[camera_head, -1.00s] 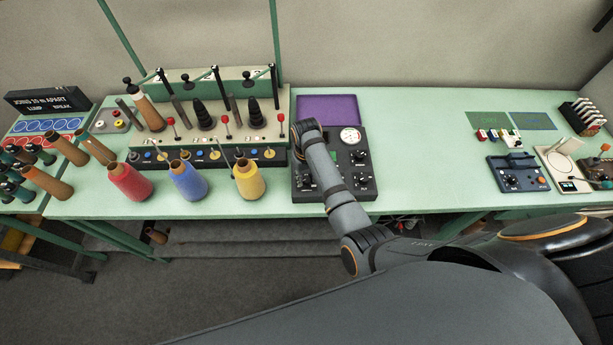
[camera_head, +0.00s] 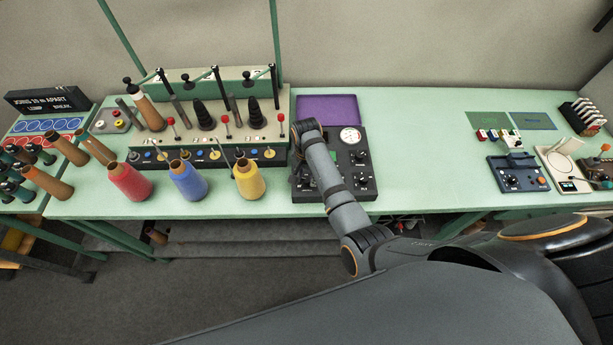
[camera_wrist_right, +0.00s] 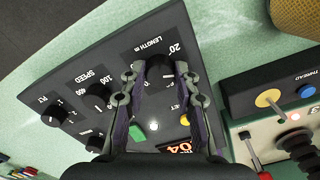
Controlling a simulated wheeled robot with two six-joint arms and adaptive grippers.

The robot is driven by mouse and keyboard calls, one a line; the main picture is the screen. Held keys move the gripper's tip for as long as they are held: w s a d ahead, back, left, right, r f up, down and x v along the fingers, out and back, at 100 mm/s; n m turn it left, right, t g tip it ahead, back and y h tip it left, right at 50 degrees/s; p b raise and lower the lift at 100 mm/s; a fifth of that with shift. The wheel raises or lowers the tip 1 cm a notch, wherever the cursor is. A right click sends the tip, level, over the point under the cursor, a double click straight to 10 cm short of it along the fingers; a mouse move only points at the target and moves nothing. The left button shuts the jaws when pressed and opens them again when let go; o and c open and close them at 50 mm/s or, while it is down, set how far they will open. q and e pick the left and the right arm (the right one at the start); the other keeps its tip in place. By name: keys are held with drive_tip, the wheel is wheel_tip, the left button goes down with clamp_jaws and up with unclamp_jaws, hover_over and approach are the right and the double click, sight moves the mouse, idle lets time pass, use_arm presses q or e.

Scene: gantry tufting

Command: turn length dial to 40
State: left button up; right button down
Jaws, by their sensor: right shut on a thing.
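The dark control panel (camera_head: 362,182) stands on the green table, right of the yarn cones, and partly behind my right arm. In the right wrist view, its length dial (camera_wrist_right: 160,72) is a black knob under the "LENGTH m" label, with a "20" mark beside it. My right gripper (camera_wrist_right: 160,80) has one finger on each side of this knob and is shut on it. The fingers cover much of the dial, so its pointer cannot be read. A red-lit display (camera_wrist_right: 178,148) is partly hidden by a finger. In the head view my arm hides the gripper. My left gripper is not in view.
Red, blue and yellow yarn cones (camera_head: 248,180) stand left of the panel. A purple mat (camera_head: 328,108) lies behind it.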

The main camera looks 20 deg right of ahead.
sight(307, 179)
drive_tip(key=shift+m, duration=0.9)
drive_tip(key=c, duration=1)
unclamp_jaws()
drive_tip(key=shift+r, duration=0.1)
wheel_tip(307, 179, up, 7)
drive_tip(key=shift+r, duration=0.2)
